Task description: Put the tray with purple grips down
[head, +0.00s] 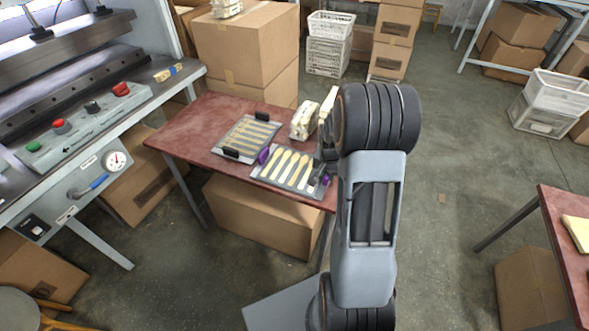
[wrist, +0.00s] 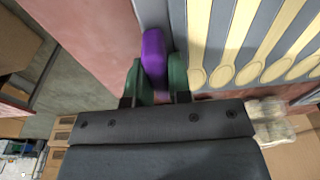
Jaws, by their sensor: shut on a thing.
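The tray with purple grips (head: 256,175) is a grey plate with several wooden spoons in a row. In the head view it is at the front right of the red table, close over or on its top; I cannot tell whether it touches. One purple grip (head: 263,155) shows at its left end. My gripper (head: 323,178) is at its right end, partly hidden by my arm. In the wrist view the green fingers of my gripper (wrist: 156,82) are shut on the other purple grip (wrist: 154,50), beside the tray's grey edge (wrist: 178,25).
A second tray with black grips (head: 231,152) and spoons lies on the red table (head: 185,134), just behind. A wrapped bundle of spoons (head: 303,121) stands at the table's back right. A press (head: 75,75) is at left; cardboard boxes (head: 245,45) stand behind.

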